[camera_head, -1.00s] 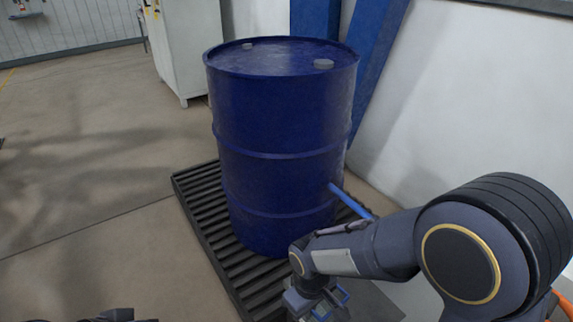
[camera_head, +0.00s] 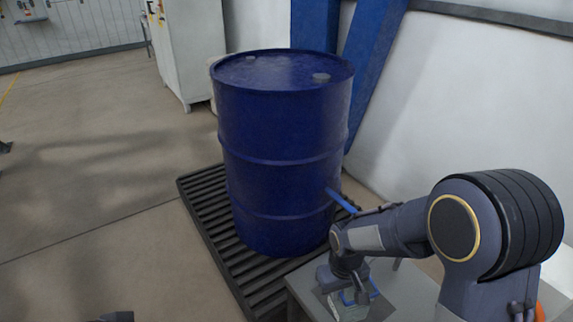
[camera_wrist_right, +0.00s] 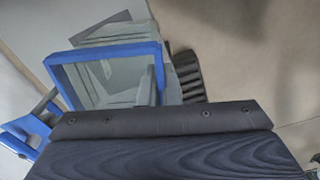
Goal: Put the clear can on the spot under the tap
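The clear can (camera_head: 347,311) is pale and see-through, at the bottom of the head view. My right gripper (camera_head: 352,291) appears shut on it from above; the fingertips are hard to see. In the right wrist view the can (camera_wrist_right: 112,82) shows through and around a blue rectangular frame, beyond the dark gripper body. A blue bar (camera_head: 341,200), apparently the tap, sticks out from the blue drum (camera_head: 285,150). The can is to the right of and nearer than it. I make out no marked spot under the tap. Only a dark bit of my left gripper (camera_head: 116,316) shows.
The drum stands on a black slatted pallet (camera_head: 205,205). A grey stand (camera_head: 312,277) is in front of it, beneath my right gripper. A white wall (camera_head: 470,110) and blue posts are behind.

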